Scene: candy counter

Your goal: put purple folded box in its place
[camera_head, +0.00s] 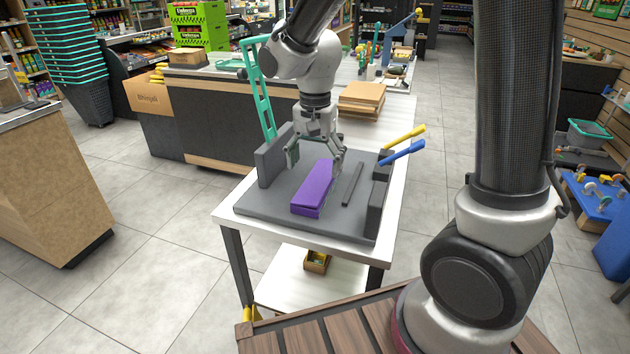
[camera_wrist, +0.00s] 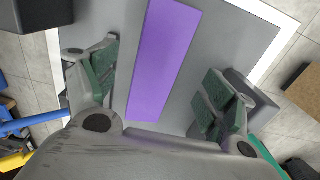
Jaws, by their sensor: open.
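The purple folded box (camera_head: 312,188) lies flat and long on a grey board with raised blocks (camera_head: 262,209) on the white table. In the wrist view the purple box (camera_wrist: 162,60) runs between the two fingers, with gaps on both sides. My gripper (camera_head: 315,160) is open and points down over the box's far end. In the wrist view my gripper (camera_wrist: 155,95) has its green-padded fingers wide apart and holds nothing. I cannot tell its exact height above the box.
A thin dark bar (camera_head: 352,184) lies on the board right of the box. Grey blocks (camera_head: 376,208) stand along the right edge. Yellow (camera_head: 404,137) and blue (camera_head: 402,153) handles stick out at right. A teal frame (camera_head: 262,95) and brown stack (camera_head: 362,98) stand behind.

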